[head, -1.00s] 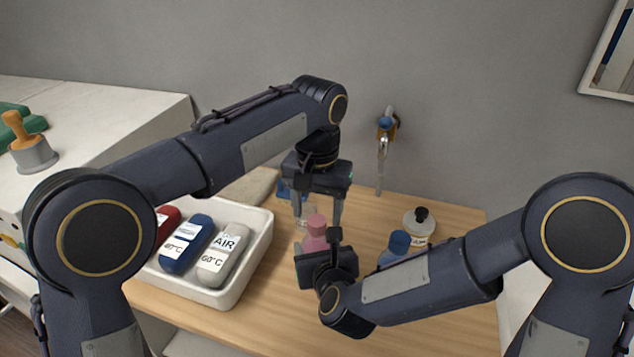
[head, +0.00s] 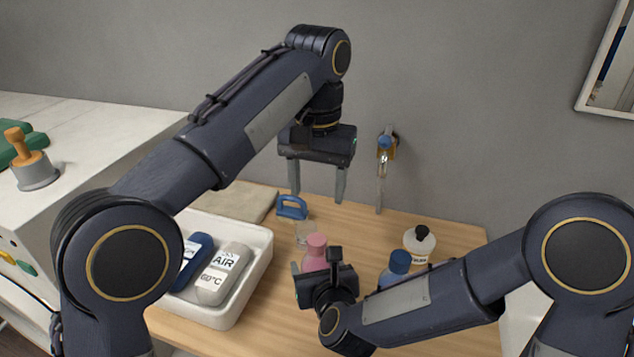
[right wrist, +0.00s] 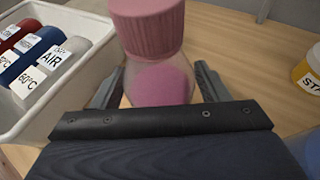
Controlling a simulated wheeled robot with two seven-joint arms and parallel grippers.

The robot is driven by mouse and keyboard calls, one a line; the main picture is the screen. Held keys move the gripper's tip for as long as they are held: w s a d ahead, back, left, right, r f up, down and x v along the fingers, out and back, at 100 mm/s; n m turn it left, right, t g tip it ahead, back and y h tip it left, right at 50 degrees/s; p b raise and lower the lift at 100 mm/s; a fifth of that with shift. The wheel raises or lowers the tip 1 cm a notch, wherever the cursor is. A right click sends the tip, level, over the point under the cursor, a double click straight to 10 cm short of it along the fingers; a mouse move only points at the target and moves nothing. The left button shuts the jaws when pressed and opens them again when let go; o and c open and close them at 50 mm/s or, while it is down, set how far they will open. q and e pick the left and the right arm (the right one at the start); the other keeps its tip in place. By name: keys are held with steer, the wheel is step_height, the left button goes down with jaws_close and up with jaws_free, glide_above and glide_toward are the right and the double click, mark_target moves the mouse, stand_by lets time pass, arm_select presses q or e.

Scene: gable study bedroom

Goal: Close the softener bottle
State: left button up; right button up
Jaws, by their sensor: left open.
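The pink bottle (head: 315,262), which I take as the softener bottle, stands upright on the wooden top; no label of it shows. Its ribbed pink cap (right wrist: 147,28) sits on its neck; I cannot tell how tightly. The see-through body (right wrist: 160,82) with pink contents is between the fingers of my right gripper (right wrist: 158,85), which look closed against its sides. In the head view my right gripper (head: 312,270) hides the lower bottle. My left gripper (head: 318,182) is open and empty, pointing down, above and behind the bottle.
A white tray (head: 262,262) with labelled containers is at the left. A clear glass (head: 306,232) and a blue handled item (head: 291,207) stand behind the bottle. A blue-capped bottle (head: 398,267) and a black-capped white bottle (head: 420,243) are at the right. A tap (head: 385,155) is on the wall.

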steer(key=shift+o, duration=1.2)
arm_select(q)
steer(key=shift+f+b, duration=0.5)
arm_select(e)
steer(key=v, duration=0.7)
steer(key=shift+s+r, duration=0.2)
steer(key=shift+s, duration=0.15)
steer(key=shift+d, duration=0.2)
